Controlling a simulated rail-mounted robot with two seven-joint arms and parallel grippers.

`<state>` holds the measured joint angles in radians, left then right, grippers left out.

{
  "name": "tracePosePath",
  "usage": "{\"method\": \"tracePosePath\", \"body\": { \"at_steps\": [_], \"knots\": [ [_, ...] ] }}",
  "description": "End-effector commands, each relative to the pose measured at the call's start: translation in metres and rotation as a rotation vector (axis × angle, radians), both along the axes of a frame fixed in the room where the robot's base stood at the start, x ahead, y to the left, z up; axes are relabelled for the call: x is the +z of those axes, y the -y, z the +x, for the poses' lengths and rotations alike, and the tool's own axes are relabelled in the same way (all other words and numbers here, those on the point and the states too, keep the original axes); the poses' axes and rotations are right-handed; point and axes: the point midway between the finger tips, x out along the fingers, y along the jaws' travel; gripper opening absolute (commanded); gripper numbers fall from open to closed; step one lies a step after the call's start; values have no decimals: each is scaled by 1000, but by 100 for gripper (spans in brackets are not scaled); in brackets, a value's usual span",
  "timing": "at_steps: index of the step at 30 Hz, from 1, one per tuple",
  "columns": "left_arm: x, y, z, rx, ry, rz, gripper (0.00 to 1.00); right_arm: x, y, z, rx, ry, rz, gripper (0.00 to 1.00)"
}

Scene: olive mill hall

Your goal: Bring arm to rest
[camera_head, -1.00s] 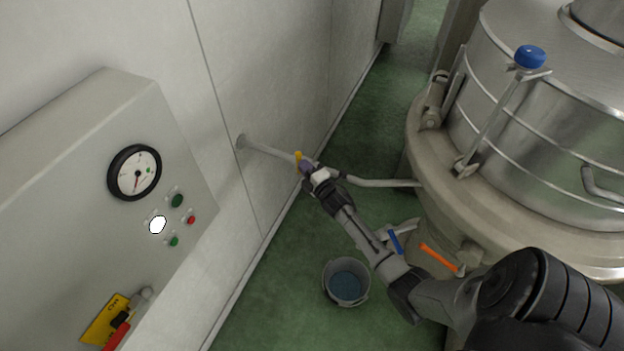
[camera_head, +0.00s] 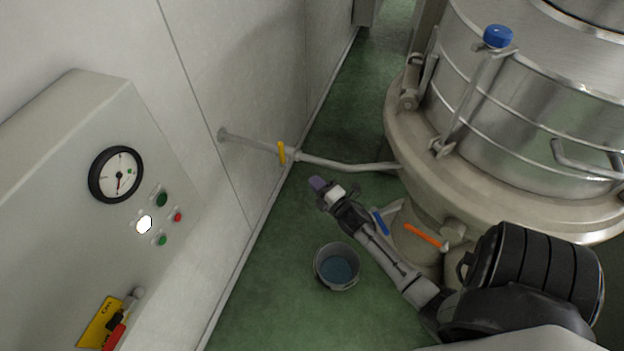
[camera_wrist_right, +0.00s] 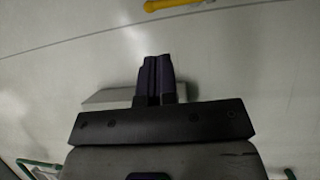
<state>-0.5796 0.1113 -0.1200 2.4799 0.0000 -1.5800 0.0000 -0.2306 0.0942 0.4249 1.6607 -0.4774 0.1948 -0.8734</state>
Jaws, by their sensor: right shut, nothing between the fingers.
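My right gripper (camera_head: 318,185) is at the end of my right arm, which comes in from the lower right in the head view. It hangs free in the air, below and apart from the thin pipe with the yellow valve handle (camera_head: 281,152). In the right wrist view its two dark fingers (camera_wrist_right: 154,80) are together with nothing between them. The yellow handle also shows at the top of the wrist view (camera_wrist_right: 180,4), ahead of the fingers and not touched. My left gripper is in neither view.
A grey control panel (camera_head: 60,190) with a gauge (camera_head: 116,174) stands at left. A large steel tank (camera_head: 530,110) is at right, with blue (camera_head: 380,222) and orange (camera_head: 426,235) handles below. A bucket (camera_head: 318,268) of bluish liquid stands on the green floor near my arm.

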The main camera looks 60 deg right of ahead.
Motion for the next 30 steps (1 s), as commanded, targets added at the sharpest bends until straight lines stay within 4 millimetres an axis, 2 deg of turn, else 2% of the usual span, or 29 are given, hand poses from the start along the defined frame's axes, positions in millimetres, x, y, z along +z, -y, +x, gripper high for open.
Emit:
{"method": "tracePosePath", "body": {
  "at_steps": [21, 23, 25, 30],
  "knots": [
    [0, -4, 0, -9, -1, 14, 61, 0, 0, 0, 1, 6, 19, 0],
    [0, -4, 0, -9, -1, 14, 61, -2, 1, 0, -2, 10, 62, 0],
    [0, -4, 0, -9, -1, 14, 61, -12, 8, -2, -49, -22, 156, 0],
    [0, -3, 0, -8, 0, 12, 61, -47, 34, -19, -277, -139, 476, 0]
  ]
}}
